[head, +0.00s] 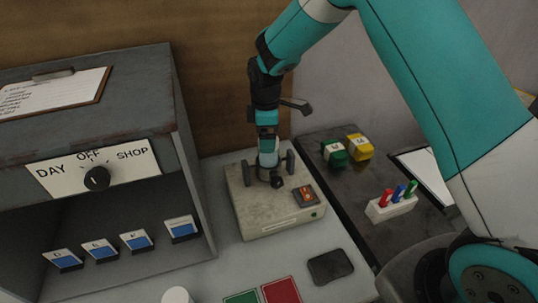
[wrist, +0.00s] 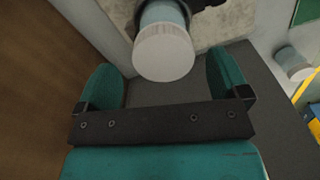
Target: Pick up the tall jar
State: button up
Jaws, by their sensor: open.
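A jar with a ribbed white lid and pale blue body (wrist: 163,52) shows at the top of the wrist view, ahead of my fingers. Its base end is cut off by the frame. In the head view its pale blue body (head: 268,160) appears to stand among black parts on the beige box (head: 243,207). My gripper (head: 267,146) is above it and hides its lid. In the wrist view my gripper (wrist: 160,68) is open, with a teal pad on either side of the lid and gaps showing. I see no grip on the jar.
Another white-lidded jar (wrist: 293,64) stands at the right of the wrist view; its top (head: 175,295) is at the head view's bottom edge. A grey shelf unit (head: 190,150) is at left. A dark counter (head: 345,195) at right holds green and yellow blocks and a peg holder.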

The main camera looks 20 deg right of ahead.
aim_at(269, 156)
jog(key=shift+s+f+p, duration=0.15)
jog(key=shift+f+p, duration=0.5)
jog(key=shift+f, duration=0.7)
jog(key=shift+s+f+p, duration=0.1)
jog(key=shift+f+p, duration=0.5)
jog(key=shift+f, duration=0.7)
jog(key=shift+c, duration=0.4)
jog(key=c, duration=1)
